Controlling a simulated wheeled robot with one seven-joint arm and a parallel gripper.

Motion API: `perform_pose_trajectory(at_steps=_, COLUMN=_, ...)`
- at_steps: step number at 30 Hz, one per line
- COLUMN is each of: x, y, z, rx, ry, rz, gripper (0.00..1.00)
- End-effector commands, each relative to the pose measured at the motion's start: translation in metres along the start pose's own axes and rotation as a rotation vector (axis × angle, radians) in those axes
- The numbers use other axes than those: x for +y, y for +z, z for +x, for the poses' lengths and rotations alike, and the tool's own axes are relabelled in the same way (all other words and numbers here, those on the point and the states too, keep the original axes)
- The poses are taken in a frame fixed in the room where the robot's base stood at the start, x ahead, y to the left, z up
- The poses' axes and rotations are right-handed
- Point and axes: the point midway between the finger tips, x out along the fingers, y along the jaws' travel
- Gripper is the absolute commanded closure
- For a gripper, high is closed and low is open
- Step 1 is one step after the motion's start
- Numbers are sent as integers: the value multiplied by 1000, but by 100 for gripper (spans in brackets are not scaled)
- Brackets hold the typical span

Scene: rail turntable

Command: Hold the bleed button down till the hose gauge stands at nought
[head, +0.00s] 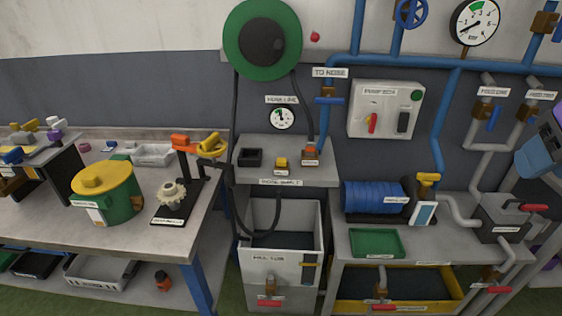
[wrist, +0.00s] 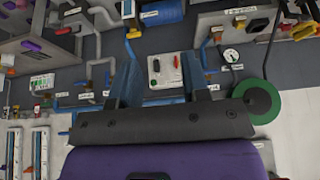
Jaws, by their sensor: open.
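The small white gauge (head: 282,118) labelled work line hangs on the wall below the green hose reel (head: 231,40). Its needle is too small to read surely. It also shows in the wrist view (wrist: 231,55). A small yellow block like a button (head: 282,162) sits on the grey shelf (head: 262,178) below the gauge; I cannot read a bleed label on it. An orange fitting (head: 310,156) with the black hose stands to its right. My gripper (wrist: 161,80) is open and empty, with its blue fingers wide apart. It is clear of the shelf and gauge.
A black box (head: 250,157) sits left of the yellow block. A red knob (head: 315,37) is on the wall by the reel. A switch panel (head: 386,108) and blue pipes (head: 446,120) are to the right. A cluttered bench (head: 130,235) is at left.

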Motion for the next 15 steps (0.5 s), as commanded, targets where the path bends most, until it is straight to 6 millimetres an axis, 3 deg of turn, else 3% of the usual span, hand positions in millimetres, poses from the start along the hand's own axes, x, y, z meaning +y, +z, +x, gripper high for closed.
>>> perform_pose_trajectory(at_steps=8, x=0, y=0, z=0, rx=0, ry=0, rz=0, gripper=60)
perform_pose_trajectory(at_steps=13, x=0, y=0, z=0, rx=0, ry=0, rz=0, gripper=99)
perform_pose_trajectory(at_steps=15, x=0, y=0, z=0, rx=0, ry=0, rz=0, gripper=100)
